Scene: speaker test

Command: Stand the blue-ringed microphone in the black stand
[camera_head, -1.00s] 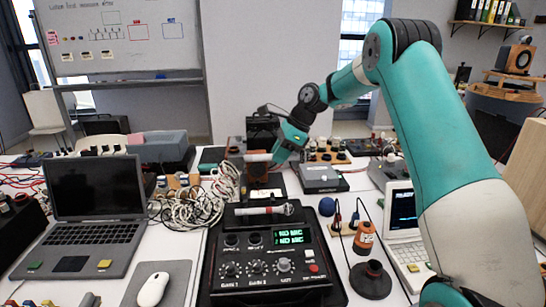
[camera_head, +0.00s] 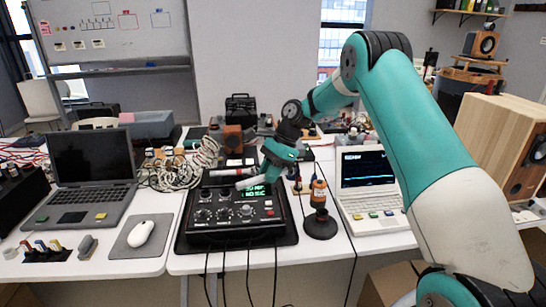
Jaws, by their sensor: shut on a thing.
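My gripper (camera_head: 270,168) is above the right rear of the black mixer box and shut on a pale grey rod-like body, apparently the microphone (camera_head: 247,183). It lies nearly level, with its free end pointing left. Its head and any blue ring are hidden or too small to make out. A second microphone with a red ring (camera_head: 232,172) lies across the back of the mixer.
The mixer (camera_head: 236,213) is on a black mat. An orange spool-like thing (camera_head: 318,194) rises just behind the stand. A white laptop device (camera_head: 370,190) is right of it. A dark laptop (camera_head: 90,180), mouse (camera_head: 141,233) and cable heap (camera_head: 185,170) are left.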

